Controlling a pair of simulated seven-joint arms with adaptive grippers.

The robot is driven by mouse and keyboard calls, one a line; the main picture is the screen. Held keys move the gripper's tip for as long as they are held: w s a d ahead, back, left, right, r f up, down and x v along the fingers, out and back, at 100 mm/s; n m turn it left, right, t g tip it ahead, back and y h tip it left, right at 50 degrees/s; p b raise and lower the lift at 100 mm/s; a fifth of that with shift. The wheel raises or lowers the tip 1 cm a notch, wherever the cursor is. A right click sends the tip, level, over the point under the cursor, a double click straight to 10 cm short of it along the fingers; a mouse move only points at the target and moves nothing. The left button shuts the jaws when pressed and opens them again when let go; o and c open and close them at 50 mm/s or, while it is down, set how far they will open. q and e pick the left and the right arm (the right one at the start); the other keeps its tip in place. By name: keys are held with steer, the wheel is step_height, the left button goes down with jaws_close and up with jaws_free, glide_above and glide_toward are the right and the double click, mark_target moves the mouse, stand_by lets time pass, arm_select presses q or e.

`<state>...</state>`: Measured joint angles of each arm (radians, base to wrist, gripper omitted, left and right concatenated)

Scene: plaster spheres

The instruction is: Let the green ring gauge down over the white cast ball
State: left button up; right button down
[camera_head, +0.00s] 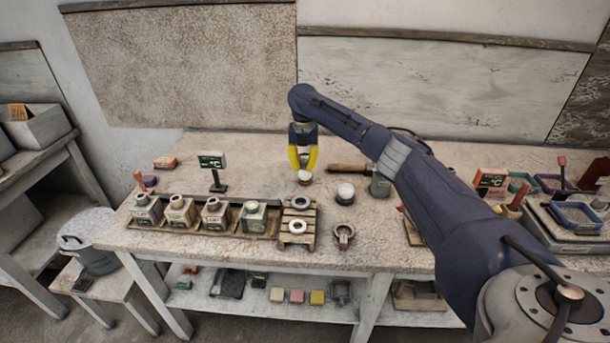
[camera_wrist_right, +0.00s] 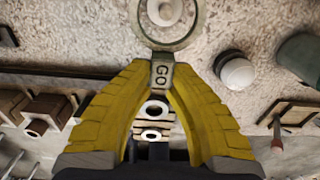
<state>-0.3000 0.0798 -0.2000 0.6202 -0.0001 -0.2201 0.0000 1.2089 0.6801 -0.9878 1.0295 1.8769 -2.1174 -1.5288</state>
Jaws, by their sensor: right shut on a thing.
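My right gripper (camera_head: 303,160) has yellow fingers and is shut on the tab of the green ring gauge, marked GO. In the wrist view the ring gauge (camera_wrist_right: 196,21) lies at the top edge, partly cut off, with a pale round thing inside its outline. My left gripper is not in view.
A wooden stand (camera_head: 297,239) with pale rings is in front of the gripper. A dark handled ring (camera_head: 343,231) lies right of it. Several block-shaped containers stand in a rack (camera_head: 185,229) at left. A small sign (camera_head: 212,162) stands behind. A green cup (camera_head: 380,186) is at right.

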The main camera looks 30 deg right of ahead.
steer(key=shift+r, duration=0.85)
steer(key=shift+r, duration=0.1)
